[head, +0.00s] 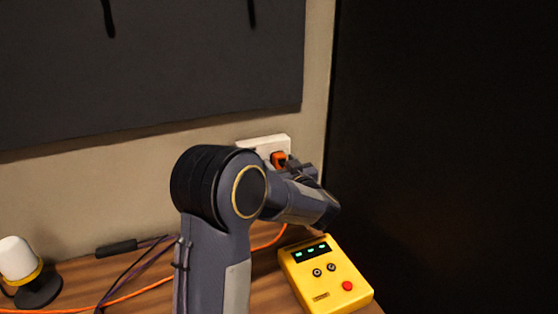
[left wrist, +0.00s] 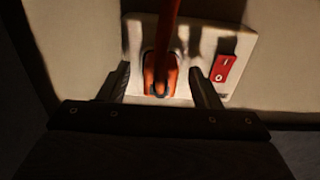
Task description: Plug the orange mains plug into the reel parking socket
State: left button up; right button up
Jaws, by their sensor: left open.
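The orange mains plug (head: 279,159) sits at a white wall socket plate (head: 262,142) on the beige wall. In the left wrist view the plug (left wrist: 160,72) is against the plate (left wrist: 206,42), and its orange-red cord runs up across the picture. My left gripper (left wrist: 162,80) is open, with one finger on each side of the plug; I cannot tell whether they touch it. In the head view my left arm hides much of the gripper (head: 303,172). No reel or reel parking socket can be made out. My right gripper is out of view.
A red rocker switch (left wrist: 225,68) is on the plate beside the plug. A yellow box (head: 325,274) with a red button stands on the wooden desk below my arm. A white-topped lamp-like object (head: 18,258) and an orange cable (head: 140,292) are at the left. A dark panel fills the right.

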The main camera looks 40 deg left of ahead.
aim_at(282, 164)
pick_arm(q)
grip_shut()
jog(key=p+v, duration=0.1)
jog(key=v, duration=0.5)
dwell(1.4)
